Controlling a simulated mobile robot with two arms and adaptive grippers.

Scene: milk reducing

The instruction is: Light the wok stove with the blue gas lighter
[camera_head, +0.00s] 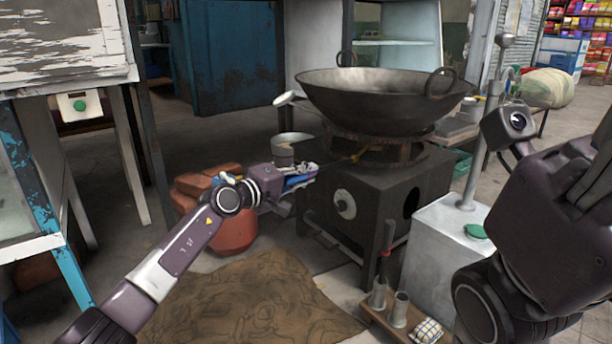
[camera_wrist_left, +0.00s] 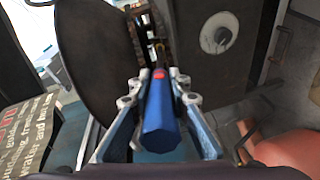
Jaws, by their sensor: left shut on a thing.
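The wok stove (camera_head: 378,200) is a dark metal box with a round burner ring and a pale front knob. A large wok (camera_head: 385,98) sits on top. My left gripper (camera_head: 308,174) is at the stove's upper left side, shut on the blue gas lighter (camera_wrist_left: 160,118). The lighter's blue body shows between the fingers, with a red part and dark nozzle pointing away. In the head view only a bit of blue (camera_head: 298,181) shows. A small yellow-orange spot shows near the burner; I cannot tell what it is. My right arm is at the right; its fingertips are not clear.
A grey metal box (camera_head: 440,245) with a green cap and tap stands right of the stove. A low wooden stand (camera_head: 400,322) holds metal cups. A brown mat (camera_head: 250,300) lies in front.

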